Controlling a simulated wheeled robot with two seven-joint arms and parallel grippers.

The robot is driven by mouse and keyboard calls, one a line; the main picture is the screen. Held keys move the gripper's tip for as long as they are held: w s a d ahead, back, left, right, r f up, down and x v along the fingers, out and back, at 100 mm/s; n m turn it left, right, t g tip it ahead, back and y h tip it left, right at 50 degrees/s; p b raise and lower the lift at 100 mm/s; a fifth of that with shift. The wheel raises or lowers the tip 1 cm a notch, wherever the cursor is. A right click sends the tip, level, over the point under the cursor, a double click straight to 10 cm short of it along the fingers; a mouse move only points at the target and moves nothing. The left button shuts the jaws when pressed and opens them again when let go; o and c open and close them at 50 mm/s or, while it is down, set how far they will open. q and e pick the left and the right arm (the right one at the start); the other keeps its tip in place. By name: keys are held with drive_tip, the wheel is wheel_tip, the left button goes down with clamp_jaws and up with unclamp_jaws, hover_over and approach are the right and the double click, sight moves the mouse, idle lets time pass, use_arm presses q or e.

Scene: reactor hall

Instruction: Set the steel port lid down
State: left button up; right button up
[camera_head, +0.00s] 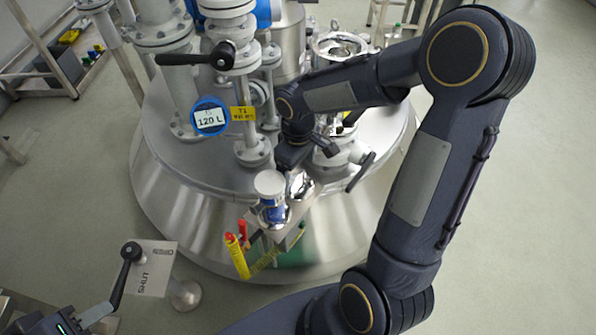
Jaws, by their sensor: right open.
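A shiny steel piece that looks like the port lid (301,186) rests on or just above a small steel shelf (290,222) at the front of the reactor vessel. My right gripper (293,165) is directly above and behind it, pointing down, open; the arm partly hides the jaws, and I cannot tell whether they touch the lid. A round steel port (340,46) with a bright interior shows on the vessel top behind my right arm. My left gripper (85,322) is at the bottom left corner, partly cut off, away from the lid; its jaw opening is unclear.
A white-capped jar (270,190) stands left of the lid. Yellow and red handles (237,254) hang at the shelf's left. Pipes, a black valve lever (195,58) and a blue 120 L gauge (210,116) crowd the vessel top. A black lever (129,258) stands by a SHUT plate (152,268).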

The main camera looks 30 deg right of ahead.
sight(298, 177)
wheel_tip(298, 177, up, 7)
drive_tip(key=p, duration=0.2)
drive_tip(key=shift+r, duration=0.15)
idle(0.3)
